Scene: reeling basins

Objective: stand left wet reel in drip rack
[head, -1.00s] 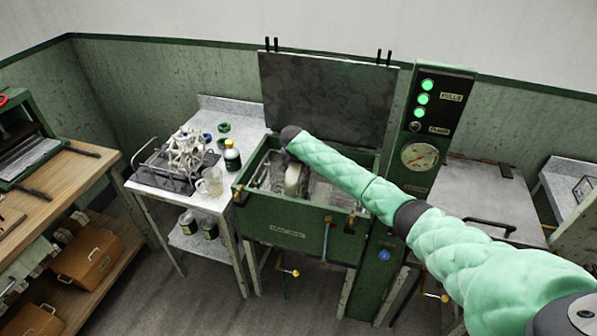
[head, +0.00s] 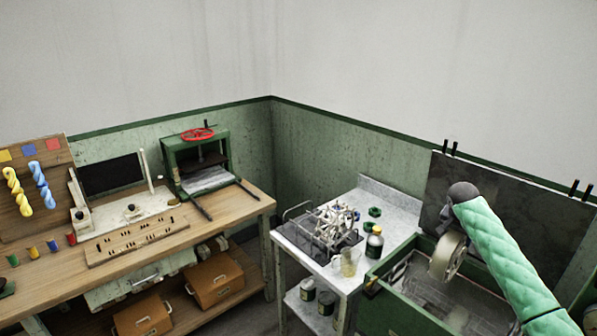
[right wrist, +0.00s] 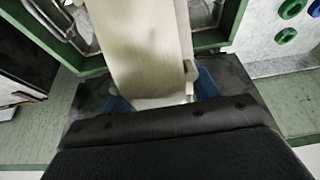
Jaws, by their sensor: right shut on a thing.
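My right gripper (right wrist: 160,95) is shut on a pale, wide wet reel (right wrist: 145,45), with a jaw on each side of it. In the head view the reel (head: 447,256) hangs upright under my right wrist, above the left part of the green basin (head: 395,312). My right arm hides part of the basin. The wire drip rack (head: 330,228) stands on a dark tray on the grey side table, left of the basin and apart from the reel. Whether its slots are free is too small to tell. My left gripper is not in view.
A brown bottle (head: 374,243), a glass jug (head: 349,262) and green rings (head: 374,212) stand on the side table (head: 398,207), close to the rack. The raised basin lid (head: 520,215) stands behind the basin. A wooden bench (head: 235,205) with a press is at left.

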